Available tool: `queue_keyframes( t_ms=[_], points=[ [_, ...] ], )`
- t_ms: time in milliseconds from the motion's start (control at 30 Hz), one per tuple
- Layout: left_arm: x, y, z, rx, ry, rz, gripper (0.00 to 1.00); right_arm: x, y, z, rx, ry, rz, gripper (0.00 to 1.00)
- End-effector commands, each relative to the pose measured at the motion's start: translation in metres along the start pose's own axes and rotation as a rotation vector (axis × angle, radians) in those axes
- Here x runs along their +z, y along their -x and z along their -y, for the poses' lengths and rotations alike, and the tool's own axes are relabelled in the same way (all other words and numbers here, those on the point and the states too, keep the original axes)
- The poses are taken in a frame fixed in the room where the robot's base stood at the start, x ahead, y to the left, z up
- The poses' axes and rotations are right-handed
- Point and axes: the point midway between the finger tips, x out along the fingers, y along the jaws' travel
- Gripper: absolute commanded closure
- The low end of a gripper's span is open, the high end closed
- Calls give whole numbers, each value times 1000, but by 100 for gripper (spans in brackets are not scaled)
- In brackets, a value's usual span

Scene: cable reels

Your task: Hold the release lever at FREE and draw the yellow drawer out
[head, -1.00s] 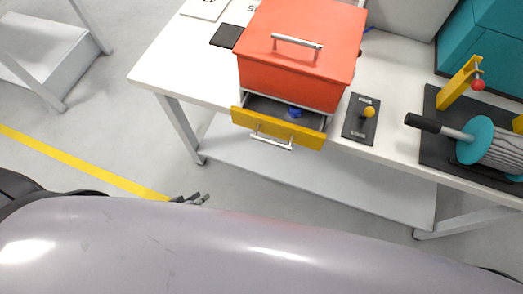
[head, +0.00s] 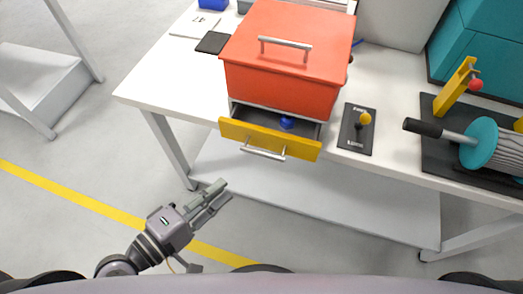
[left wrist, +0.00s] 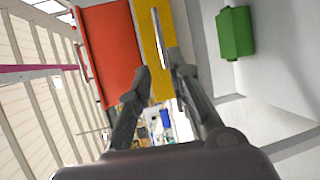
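The yellow drawer (head: 268,138) stands partly out of the red cabinet (head: 280,88). A silver handle (head: 262,153) is on its front, and a blue item (head: 287,123) lies inside. The release lever (head: 365,118) has a yellow knob and sits on a dark plate (head: 355,138) right of the cabinet; its labels are too small to read. My left gripper (head: 224,193) is open and empty, below and left of the drawer, touching nothing. In the left wrist view, the drawer front (left wrist: 150,30) and its handle (left wrist: 158,38) show beyond the open fingers (left wrist: 165,73). My right gripper is not in view.
The white table (head: 160,88) has a lower shelf (head: 300,193). A reel with a black-handled crank (head: 480,143) stands on a dark mat at the right. A dark pad (head: 213,42) lies left of the cabinet. A green box (left wrist: 235,32) shows in the left wrist view.

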Motion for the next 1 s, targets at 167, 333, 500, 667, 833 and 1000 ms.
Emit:
queue_keyframes(
  t_ms=[167,333,500,667,833,1000],
  points=[
    [-1,-37,-6,6,2,-4,82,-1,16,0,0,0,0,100],
    [-1,-75,-4,4,2,-3,82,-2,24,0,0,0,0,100],
    [-1,-110,-2,2,1,-2,82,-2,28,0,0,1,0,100],
    [-1,-133,-1,1,-1,-2,82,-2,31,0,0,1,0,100],
    [0,-145,0,0,-2,-1,82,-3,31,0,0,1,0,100],
    [0,-147,1,-2,-2,0,82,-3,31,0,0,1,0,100]
  ],
)
